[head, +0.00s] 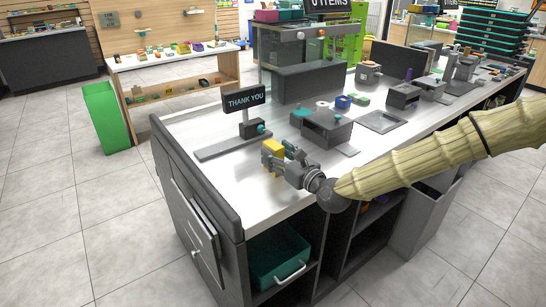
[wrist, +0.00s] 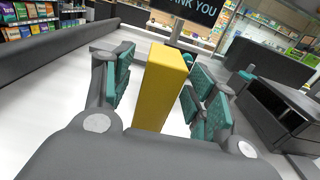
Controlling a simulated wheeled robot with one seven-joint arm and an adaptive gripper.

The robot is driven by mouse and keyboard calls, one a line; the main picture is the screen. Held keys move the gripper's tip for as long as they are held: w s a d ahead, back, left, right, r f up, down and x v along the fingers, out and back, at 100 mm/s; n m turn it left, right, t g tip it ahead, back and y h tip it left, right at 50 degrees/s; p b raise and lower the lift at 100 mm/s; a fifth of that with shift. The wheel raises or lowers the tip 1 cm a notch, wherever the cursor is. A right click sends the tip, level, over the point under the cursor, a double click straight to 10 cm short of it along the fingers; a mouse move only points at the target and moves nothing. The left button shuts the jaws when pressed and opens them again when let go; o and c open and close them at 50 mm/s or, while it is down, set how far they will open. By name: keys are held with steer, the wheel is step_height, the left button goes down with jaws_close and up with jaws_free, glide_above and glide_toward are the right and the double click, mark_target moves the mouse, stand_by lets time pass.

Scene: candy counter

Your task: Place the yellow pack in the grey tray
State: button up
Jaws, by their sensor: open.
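The yellow pack (head: 273,147) stands upright on the white counter, towards its near left end. In the wrist view the yellow pack (wrist: 162,85) rises between the two teal-padded fingers of my gripper (wrist: 160,78). My gripper (head: 283,158) is open around the pack, with a visible gap on each side. The pack's lower end is hidden by my gripper in the wrist view. A flat, square grey tray (head: 383,122) lies on the counter to the right, beyond a dark grey machine; it looks empty.
The THANK YOU sign (head: 244,101) on its dark stand is behind the pack. The dark grey machine (head: 327,127) stands between the pack and the tray. A small blue box (head: 343,102) is behind it. A raised dark edge (head: 195,170) borders the counter's left end.

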steer(key=shift+x, duration=1.1)
steer(key=c, duration=1.1)
steer(key=shift+c, duration=0.7)
steer(key=shift+r, duration=0.1)
